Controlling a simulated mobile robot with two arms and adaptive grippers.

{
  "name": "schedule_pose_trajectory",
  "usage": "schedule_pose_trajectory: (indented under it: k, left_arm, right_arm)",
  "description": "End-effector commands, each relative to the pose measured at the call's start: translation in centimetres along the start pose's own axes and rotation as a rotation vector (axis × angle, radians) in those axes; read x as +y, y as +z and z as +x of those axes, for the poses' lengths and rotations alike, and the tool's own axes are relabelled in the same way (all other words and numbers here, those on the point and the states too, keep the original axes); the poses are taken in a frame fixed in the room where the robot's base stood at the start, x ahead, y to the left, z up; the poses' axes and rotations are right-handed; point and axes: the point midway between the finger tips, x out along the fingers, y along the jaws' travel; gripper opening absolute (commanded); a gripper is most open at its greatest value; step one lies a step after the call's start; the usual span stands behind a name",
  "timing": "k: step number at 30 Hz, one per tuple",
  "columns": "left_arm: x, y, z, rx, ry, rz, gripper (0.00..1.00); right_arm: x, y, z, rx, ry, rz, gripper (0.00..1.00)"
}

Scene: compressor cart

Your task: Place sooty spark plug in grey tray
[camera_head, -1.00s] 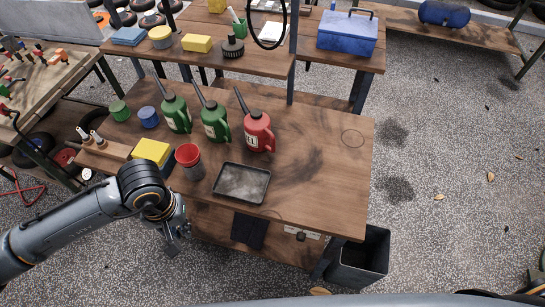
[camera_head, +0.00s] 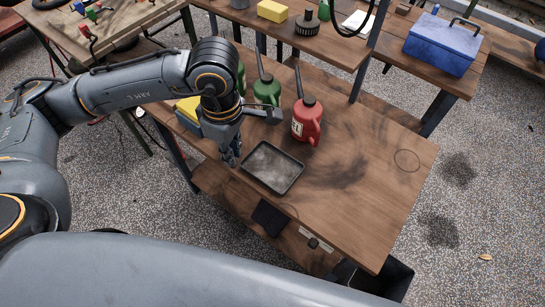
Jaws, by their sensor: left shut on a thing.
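The grey tray (camera_head: 272,187) is a shallow dark-rimmed tray, lying flat and empty near the front edge of the wooden table (camera_head: 345,205). My left gripper (camera_head: 232,157) points down just left of the tray's back left corner, above the table. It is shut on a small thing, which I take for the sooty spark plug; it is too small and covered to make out. My arm covers the left part of the table, where the wooden plug holder stood. My right gripper is not in view.
A red oil can (camera_head: 306,122) stands behind the tray, with a green oil can (camera_head: 266,92) to its left. A yellow block (camera_head: 188,108) shows beside my arm. The table right of the tray is clear. A blue toolbox (camera_head: 441,45) stands on the back table.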

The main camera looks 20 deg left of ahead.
Motion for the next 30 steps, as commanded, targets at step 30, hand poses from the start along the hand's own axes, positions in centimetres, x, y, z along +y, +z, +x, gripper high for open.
schedule_pose_trajectory:
  k: [30]
  left_arm:
    - [9.0,5.7,11.4,-0.001,0.001,0.003,0.0]
  right_arm:
    - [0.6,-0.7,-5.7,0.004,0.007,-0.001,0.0]
